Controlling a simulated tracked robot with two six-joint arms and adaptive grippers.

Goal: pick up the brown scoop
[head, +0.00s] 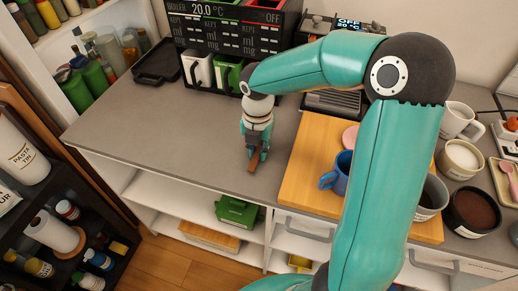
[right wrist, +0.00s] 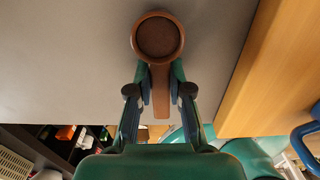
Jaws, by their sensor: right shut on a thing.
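The brown scoop (right wrist: 159,38) shows in the right wrist view with its round bowl beyond the fingertips and its handle running back between the fingers. In the head view only a brown part of the scoop (head: 253,167) shows below the fingers, over the front of the grey counter. My right gripper (head: 255,152) points down there and is shut on the scoop's handle; in the right wrist view its fingers (right wrist: 160,88) flank the handle. I cannot tell whether the scoop touches the counter. My left gripper is not in view.
A wooden board (head: 310,165) lies right of the gripper, with a blue mug (head: 338,172) on it. A bowl of brown contents (head: 473,211) and a white mug (head: 458,122) stand farther right. A black tray (head: 157,62) lies at the back left. The counter (head: 150,125) left of the gripper is clear.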

